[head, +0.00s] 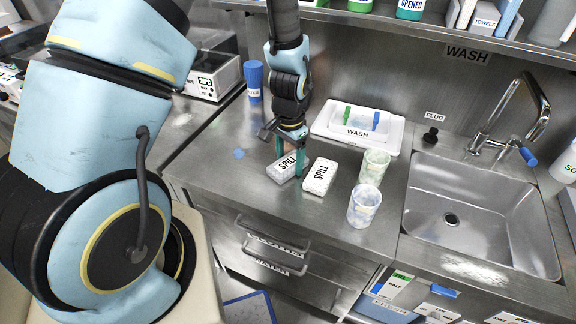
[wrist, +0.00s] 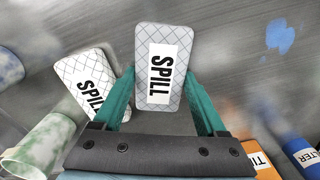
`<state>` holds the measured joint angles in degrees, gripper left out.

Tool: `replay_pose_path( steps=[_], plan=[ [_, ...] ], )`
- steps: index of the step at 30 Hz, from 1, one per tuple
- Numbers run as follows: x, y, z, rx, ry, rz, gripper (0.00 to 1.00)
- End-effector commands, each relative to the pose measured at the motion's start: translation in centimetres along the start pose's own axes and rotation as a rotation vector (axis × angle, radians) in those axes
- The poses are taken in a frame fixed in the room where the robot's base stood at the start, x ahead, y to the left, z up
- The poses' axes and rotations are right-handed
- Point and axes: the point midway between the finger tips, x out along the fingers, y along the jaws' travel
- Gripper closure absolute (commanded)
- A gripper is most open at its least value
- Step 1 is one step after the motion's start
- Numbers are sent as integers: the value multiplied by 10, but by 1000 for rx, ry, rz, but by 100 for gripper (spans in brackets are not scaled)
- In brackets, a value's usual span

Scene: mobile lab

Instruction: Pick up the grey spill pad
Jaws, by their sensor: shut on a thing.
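The grey spill pad (wrist: 147,95), a quilted block with a white SPILL label, is between the two fingers of my gripper (wrist: 164,78) in the wrist view. My gripper is shut on its sides. In the head view the pad (head: 279,172) shows below my gripper (head: 289,158), partly behind a finger. It is at or very near the counter top; I cannot tell if it touches. A second, whiter SPILL pad (head: 319,181) lies close to its right in the head view, and to its left in the wrist view (wrist: 75,75).
A green-stained cup (head: 374,167) and a blue-stained cup (head: 364,206) stand right of the pads. A white WASH tray (head: 337,132) lies behind, with the sink (head: 470,215) at right. A blue container (head: 254,80) stands at the back left. The front-left counter is clear.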

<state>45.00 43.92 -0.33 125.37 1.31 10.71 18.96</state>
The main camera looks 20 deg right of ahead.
Motion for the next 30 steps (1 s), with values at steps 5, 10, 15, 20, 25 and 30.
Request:
replay_pose_path(
  steps=[5,10,15,20,25,30],
  plan=[
    [0,0,0,0,0,0,71],
    [0,0,0,0,0,0,88],
    [-1,0,0,0,0,0,88],
    [-8,0,-1,0,2,0,88],
    [-26,0,-1,0,5,-1,88],
    [-54,0,-1,0,5,-1,88]
  ],
)
